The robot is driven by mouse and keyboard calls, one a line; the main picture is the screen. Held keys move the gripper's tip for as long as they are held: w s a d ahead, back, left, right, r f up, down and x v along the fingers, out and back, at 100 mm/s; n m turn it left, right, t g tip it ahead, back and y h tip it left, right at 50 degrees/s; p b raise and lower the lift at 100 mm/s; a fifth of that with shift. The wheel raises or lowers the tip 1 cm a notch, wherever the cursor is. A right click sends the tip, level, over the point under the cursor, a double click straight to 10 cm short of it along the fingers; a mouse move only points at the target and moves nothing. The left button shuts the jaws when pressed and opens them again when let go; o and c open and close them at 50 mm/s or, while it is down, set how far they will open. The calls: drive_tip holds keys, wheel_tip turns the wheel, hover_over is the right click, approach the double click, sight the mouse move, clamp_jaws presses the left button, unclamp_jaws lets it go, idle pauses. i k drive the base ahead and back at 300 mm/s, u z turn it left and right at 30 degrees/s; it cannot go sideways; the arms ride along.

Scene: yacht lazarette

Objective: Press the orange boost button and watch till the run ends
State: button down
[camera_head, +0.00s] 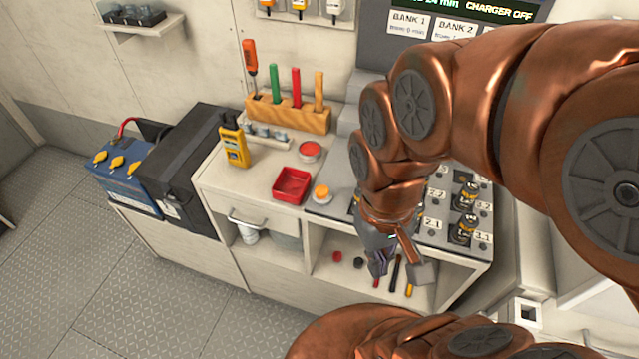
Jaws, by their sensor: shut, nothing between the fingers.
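The orange boost button (322,194) is a round orange cap on a pale base, on the bench top to the left of my gripper. My gripper (379,270) points down in front of the bench's front edge, to the right of and lower in the picture than the button. It is shut and empty, apart from the button. My arm hides part of the panel.
A red tray (291,186) and a round red-topped item (309,151) sit left of and behind the button. A yellow meter (234,147) and a wooden tool rack (290,112) stand farther left and back. A numbered socket board (455,215) with cells lies right. Open floor (90,260) is left.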

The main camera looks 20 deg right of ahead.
sight(321, 192)
drive_tip(key=z, duration=3.15)
drive_tip(key=k, duration=2.05)
drive_tip(key=u, duration=2.5)
